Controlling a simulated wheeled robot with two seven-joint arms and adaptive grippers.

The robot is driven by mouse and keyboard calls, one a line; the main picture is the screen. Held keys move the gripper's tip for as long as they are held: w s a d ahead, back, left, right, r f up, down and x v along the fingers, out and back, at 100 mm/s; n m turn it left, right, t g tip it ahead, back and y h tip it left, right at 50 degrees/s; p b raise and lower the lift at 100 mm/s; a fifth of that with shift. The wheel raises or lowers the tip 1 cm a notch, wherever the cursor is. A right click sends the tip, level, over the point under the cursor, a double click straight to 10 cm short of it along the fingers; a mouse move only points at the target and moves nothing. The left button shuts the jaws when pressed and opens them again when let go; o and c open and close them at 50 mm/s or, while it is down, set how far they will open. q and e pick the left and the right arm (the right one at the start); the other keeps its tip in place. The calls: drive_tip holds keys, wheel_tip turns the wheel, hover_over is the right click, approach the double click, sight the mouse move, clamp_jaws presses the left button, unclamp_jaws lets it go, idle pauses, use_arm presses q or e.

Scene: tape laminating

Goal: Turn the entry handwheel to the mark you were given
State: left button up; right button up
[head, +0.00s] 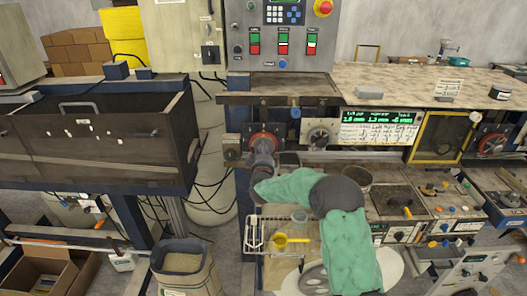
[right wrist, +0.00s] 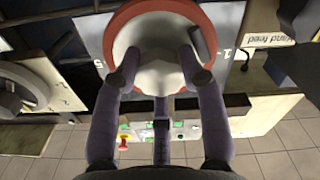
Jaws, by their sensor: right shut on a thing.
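The red-rimmed handwheel (head: 263,136) is on the front of the machine, left of a grey dial (head: 318,135). In the right wrist view the same handwheel (right wrist: 158,50) fills the top middle, with a pale hub and a dark grip on its rim. My right gripper (right wrist: 163,76) has its two fingers on either side of the hub and is shut on the wheel. In the head view my right gripper (head: 263,150) covers the wheel's lower part. My left gripper is not in view.
A control panel (head: 283,35) with a red button stands above the wheel. A dark open bin (head: 100,135) is on the left. A "Hand feed" label (right wrist: 272,40) is beside the wheel.

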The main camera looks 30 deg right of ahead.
drive_tip(key=shift+r, duration=0.35)
drive_tip(key=o, duration=1.1)
drive_tip(key=shift+w, duration=0.1)
drive_tip(key=shift+c, duration=0.2)
drive_tip(key=shift+o, duration=0.3)
drive_tip(key=shift+a+f, duration=0.15)
drive_tip(key=shift+f, duration=0.1)
drive_tip(key=v, duration=1.2)
